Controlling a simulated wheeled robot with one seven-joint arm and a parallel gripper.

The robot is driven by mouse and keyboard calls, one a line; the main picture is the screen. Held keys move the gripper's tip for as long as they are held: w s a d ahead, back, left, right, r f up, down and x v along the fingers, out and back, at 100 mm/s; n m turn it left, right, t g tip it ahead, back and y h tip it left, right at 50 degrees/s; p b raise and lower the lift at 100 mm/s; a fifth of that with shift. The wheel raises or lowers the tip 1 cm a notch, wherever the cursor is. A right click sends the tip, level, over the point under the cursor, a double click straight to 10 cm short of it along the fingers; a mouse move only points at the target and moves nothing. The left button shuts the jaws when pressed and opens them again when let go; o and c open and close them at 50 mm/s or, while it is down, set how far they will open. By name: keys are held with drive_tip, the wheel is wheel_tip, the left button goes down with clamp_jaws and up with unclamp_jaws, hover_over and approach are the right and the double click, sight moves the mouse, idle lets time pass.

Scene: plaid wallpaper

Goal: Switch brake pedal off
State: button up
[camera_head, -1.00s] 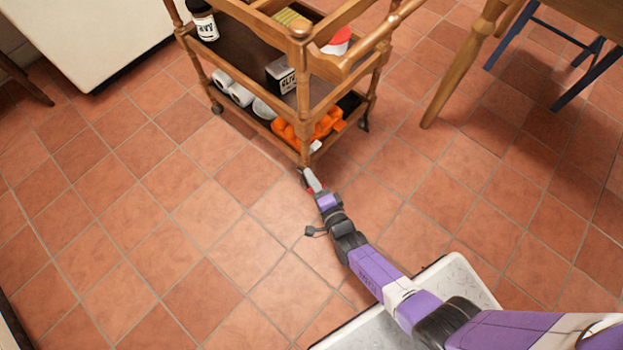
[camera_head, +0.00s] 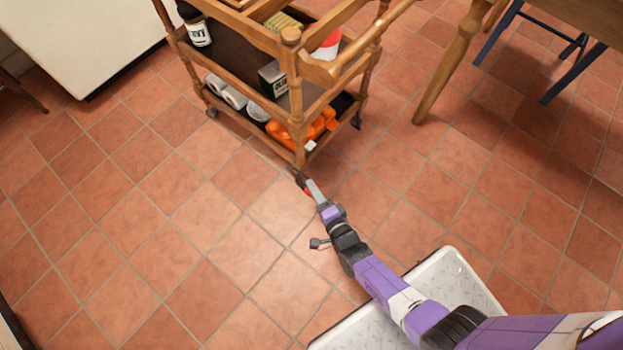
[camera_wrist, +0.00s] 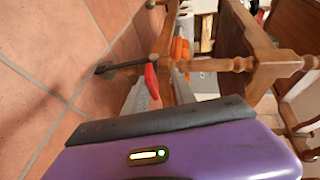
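The wooden trolley (camera_head: 291,38) stands in front of me on its wheels. A dark caster (camera_head: 298,177) shows at the foot of its nearest leg and also in the wrist view (camera_wrist: 106,69). A small red tab, likely the brake pedal (camera_head: 306,190), is beside that caster. It shows larger in the wrist view (camera_wrist: 152,82). My gripper (camera_head: 310,186) reaches low over the floor to this corner. In the wrist view my grey fingers (camera_wrist: 160,92) stand apart, with the red tab between or just beyond them. I cannot tell whether they touch it.
The trolley's lower shelf holds an orange cloth (camera_head: 315,127) and white rolls (camera_head: 234,98). A dark bottle (camera_head: 197,28) is on a higher shelf. A wooden table leg (camera_head: 446,70) and blue chair legs (camera_head: 500,32) stand at the right. The tiled floor at the left is clear.

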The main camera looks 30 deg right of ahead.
drive_tip(key=shift+p+v, duration=0.8)
drive_tip(key=shift+v, duration=1.4)
drive_tip(key=p+v, duration=0.2)
drive_tip(key=v, duration=0.5)
drive_tip(key=shift+s, duration=0.45)
